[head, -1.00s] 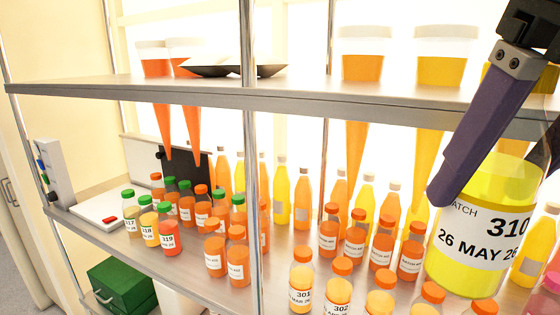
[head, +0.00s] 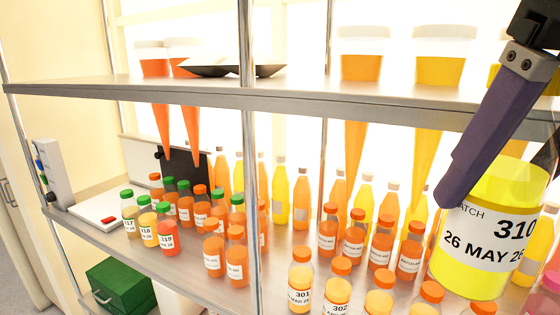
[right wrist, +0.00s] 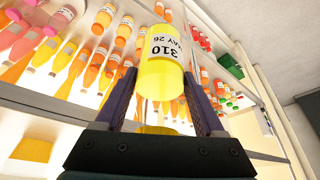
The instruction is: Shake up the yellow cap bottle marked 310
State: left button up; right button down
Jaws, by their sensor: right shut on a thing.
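The bottle marked 310 (head: 480,260) is at the right of the head view, filled with yellow liquid, with a white label reading 310 and 26 MAY 26. It looks close to the camera, in front of the shelf. My right gripper (head: 470,185) is shut on it; one purple finger lies along its near side. In the right wrist view the bottle (right wrist: 162,75) stands between both fingers of the right gripper (right wrist: 163,98). The yellow cap is mostly hidden behind the gripper. My left gripper is not in view.
A lower shelf (head: 185,280) holds several orange, yellow and green-capped bottles, including 301 (head: 300,297) and 319 (head: 168,240). An upper shelf (head: 300,100) carries cone-shaped vessels of orange and yellow juice. A metal post (head: 249,180) stands mid-view. A green box (head: 120,285) sits below left.

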jog(key=shift+w+a, duration=0.1)
jog(key=shift+w, duration=0.05)
jog(key=w+d, duration=0.4)
jog(key=w, duration=0.2)
jog(key=shift+s+a, duration=0.7)
jog(key=shift+s, duration=0.35)
jog(key=shift+s+a, duration=0.65)
jog(key=shift+s, duration=0.35)
jog(key=shift+s+a, duration=0.7)
jog(key=shift+s, duration=0.35)
